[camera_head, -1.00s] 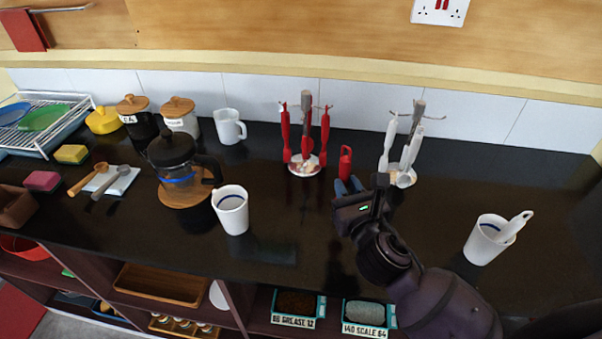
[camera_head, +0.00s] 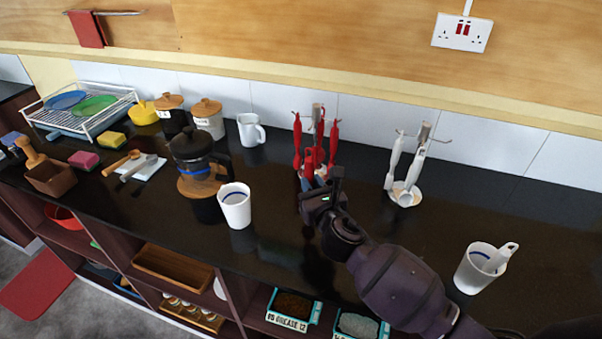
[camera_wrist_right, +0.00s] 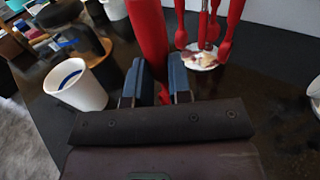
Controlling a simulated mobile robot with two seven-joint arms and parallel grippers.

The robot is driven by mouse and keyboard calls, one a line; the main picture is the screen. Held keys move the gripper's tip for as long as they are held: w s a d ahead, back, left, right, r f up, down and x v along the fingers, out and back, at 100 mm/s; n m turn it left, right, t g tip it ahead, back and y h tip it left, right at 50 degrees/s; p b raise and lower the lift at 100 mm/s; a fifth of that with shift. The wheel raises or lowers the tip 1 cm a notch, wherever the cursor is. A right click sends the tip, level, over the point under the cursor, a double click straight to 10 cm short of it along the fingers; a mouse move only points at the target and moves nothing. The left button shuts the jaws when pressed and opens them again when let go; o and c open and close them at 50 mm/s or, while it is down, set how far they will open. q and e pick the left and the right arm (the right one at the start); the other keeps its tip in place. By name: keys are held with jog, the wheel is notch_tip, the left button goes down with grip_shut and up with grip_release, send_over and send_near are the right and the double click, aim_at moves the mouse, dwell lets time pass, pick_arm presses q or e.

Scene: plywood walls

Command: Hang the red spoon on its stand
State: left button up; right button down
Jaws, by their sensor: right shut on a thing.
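The red spoon (camera_head: 309,160) is held upright by my right gripper (camera_head: 320,188), directly in front of the red utensil stand. In the right wrist view the thick red handle of the spoon (camera_wrist_right: 148,38) rises between the two blue-grey fingers of my right gripper (camera_wrist_right: 156,82); its lower end is mostly hidden. My left gripper is not in view.
A second stand (camera_head: 425,133) with white utensils is to the right. The black counter between is clear.

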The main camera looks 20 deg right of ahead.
pick_arm(q)
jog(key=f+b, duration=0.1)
jog(key=b, duration=0.1)
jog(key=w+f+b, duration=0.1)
jog(key=shift+b, duration=0.4)
pick_arm(e)
jog(key=w+d+f, duration=0.2)
jog(key=w+d, duration=0.1)
jog(key=w, duration=0.9)
jog(key=shift+d+y, duration=0.3)
jog(key=shift+d, duration=0.1)
dwell(0.4)
jog(key=shift+w+f, duration=0.1)
jog(key=shift+f, duration=0.05)
dwell(0.4)
jog(key=c, duration=1)
grip_release()
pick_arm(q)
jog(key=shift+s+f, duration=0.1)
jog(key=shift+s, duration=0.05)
pick_arm(e)
jog(key=shift+o, duration=0.2)
